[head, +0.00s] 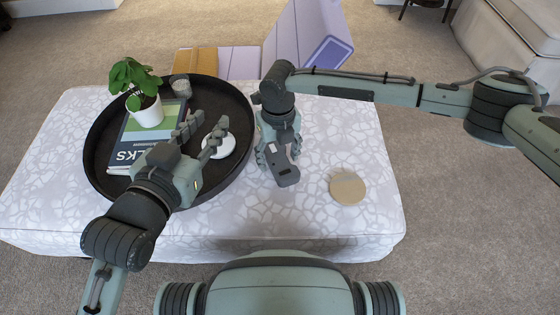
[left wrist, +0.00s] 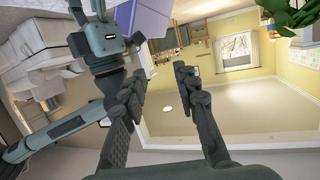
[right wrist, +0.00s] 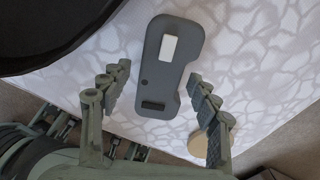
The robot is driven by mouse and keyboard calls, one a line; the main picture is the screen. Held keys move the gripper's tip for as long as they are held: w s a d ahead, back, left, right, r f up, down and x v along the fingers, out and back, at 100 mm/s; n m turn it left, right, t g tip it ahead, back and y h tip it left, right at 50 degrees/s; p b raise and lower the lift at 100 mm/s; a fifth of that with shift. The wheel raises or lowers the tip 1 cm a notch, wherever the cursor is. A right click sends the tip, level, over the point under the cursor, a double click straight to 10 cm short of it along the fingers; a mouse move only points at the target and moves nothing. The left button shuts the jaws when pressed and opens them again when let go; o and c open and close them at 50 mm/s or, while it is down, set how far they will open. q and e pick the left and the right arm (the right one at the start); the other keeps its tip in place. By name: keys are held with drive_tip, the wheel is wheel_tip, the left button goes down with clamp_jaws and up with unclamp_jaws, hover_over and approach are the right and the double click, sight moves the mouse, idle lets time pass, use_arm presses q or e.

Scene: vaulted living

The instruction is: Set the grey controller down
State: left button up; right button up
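The grey controller (head: 284,170) appears to lie on the patterned ottoman (head: 330,130), right of the black tray. It also shows in the right wrist view (right wrist: 165,75), with a white patch on top. My right gripper (head: 278,153) points down over it. Its fingers (right wrist: 160,95) are spread on either side of the controller, with a gap visible on both sides. My left gripper (head: 204,130) is open and empty above the tray. Its fingers are also apart in the left wrist view (left wrist: 160,82).
The round black tray (head: 98,173) holds a potted plant (head: 148,112), a book (head: 128,148), a grey cup (head: 181,87) and a white disc (head: 222,146). A round tan coaster (head: 348,188) lies right of the controller. The ottoman's right side is otherwise clear.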

drive_tip(key=c, duration=1.3)
